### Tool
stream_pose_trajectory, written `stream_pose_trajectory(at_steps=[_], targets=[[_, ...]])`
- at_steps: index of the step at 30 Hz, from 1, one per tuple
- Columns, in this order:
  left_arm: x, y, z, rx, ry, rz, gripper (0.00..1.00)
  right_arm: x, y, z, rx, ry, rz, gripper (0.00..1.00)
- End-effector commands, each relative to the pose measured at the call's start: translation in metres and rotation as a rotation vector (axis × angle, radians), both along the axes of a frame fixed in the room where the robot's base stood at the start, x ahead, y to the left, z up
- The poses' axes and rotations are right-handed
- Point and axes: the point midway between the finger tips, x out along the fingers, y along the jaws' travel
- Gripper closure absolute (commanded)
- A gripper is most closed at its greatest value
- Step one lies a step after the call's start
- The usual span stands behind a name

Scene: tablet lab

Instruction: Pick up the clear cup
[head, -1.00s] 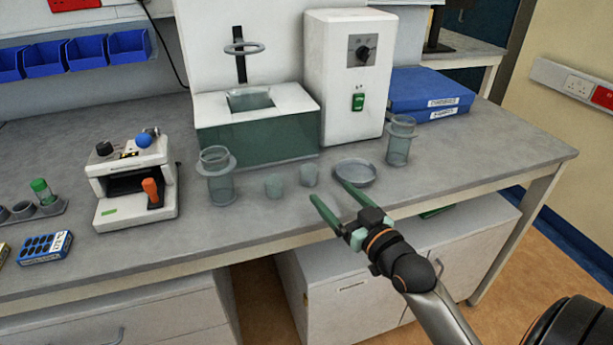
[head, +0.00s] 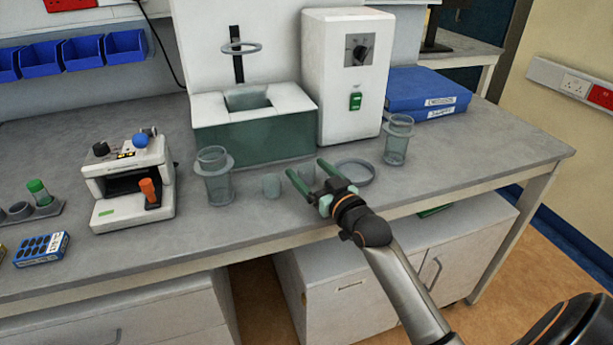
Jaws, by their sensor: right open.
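Two small clear cups stand on the grey bench. One cup (head: 271,186) is just left of my right gripper (head: 306,168), apart from it. The other cup (head: 306,174) shows between the two green fingers of the right gripper, partly hidden by them. The right gripper is open, with its fingers pointing to the back of the bench, one on each side of that cup. I cannot tell whether either finger touches it. My left gripper is not in view.
A taller clear flanged vessel (head: 218,188) stands left of the cups and a similar one (head: 396,146) to the right. A round shallow dish (head: 366,182) lies right of the gripper. A green-and-white bath (head: 255,138) and a white box (head: 342,110) stand behind.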

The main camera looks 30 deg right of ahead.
Motion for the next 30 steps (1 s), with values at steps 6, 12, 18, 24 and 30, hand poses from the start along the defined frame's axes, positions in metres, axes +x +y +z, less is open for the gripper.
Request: stream_pose_trajectory(at_steps=[6, 12, 18, 24, 30], targets=[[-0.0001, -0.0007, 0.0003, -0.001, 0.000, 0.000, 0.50, -0.0002, 0.0001, -0.0003, 0.001, 0.001, 0.000, 0.19], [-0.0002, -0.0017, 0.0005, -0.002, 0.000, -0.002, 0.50, -0.0004, 0.0000, -0.0003, 0.001, 0.000, 0.000, 0.41], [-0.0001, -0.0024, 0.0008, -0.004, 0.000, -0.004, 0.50, -0.0005, 0.0000, -0.0003, 0.001, 0.001, 0.000, 0.64], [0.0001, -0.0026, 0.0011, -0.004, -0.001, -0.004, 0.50, -0.0005, 0.0000, -0.0003, 0.001, 0.000, 0.000, 0.80], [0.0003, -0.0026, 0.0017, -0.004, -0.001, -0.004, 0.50, -0.0005, -0.0001, 0.0006, 0.001, 0.000, 0.000, 0.80]])
